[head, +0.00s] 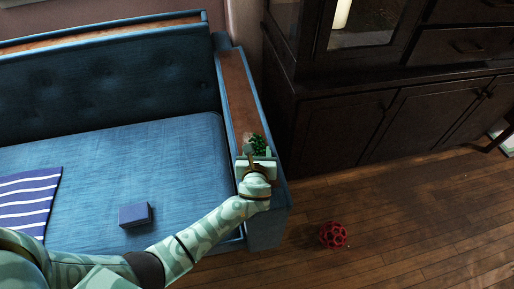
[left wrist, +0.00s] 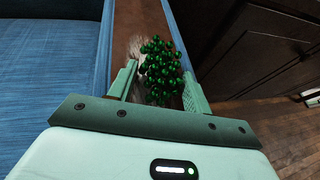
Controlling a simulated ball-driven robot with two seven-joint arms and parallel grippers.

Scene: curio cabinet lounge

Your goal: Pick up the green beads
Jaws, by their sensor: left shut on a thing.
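The green beads (head: 257,144) are a bunch of shiny dark green balls at the sofa's wooden armrest (head: 234,92). In the left wrist view the beads (left wrist: 161,71) sit between the two fingers of my left gripper (left wrist: 160,88). In the head view my left gripper (head: 257,158) is over the armrest, shut on the beads. The lower part of the bunch is hidden behind the gripper's body. I cannot tell whether the beads still touch the armrest. My right gripper is not in view.
A blue sofa (head: 150,155) holds a blue box (head: 135,214) and a striped cushion (head: 27,200). A dark cabinet (head: 340,130) stands right of the armrest. A red openwork ball (head: 333,235) lies on the wooden floor. The floor around it is clear.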

